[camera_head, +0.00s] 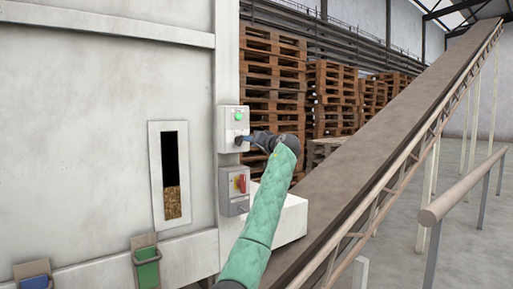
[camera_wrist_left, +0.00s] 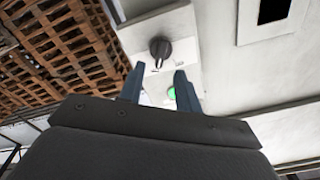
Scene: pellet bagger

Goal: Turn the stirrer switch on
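A pale control box (camera_head: 229,148) is fixed to the machine's edge, with a green light (camera_head: 238,115) on top. In the left wrist view, a black rotary switch (camera_wrist_left: 160,48) with a white mark sits on the box face. Its labels are too small to read. My left gripper (camera_head: 243,139) is at the lower part of the box and hides most of the switch in the head view. In the wrist view its fingers (camera_wrist_left: 160,69) are spread and empty, just short of the switch. The green light (camera_wrist_left: 171,93) shows between them. My right gripper is not in view.
A window with pellets (camera_head: 172,200) is on the left, above green (camera_head: 147,268) and blue (camera_head: 36,281) holders. A conveyor (camera_head: 400,123) slopes up to the right. Pallets (camera_head: 273,75) stand behind.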

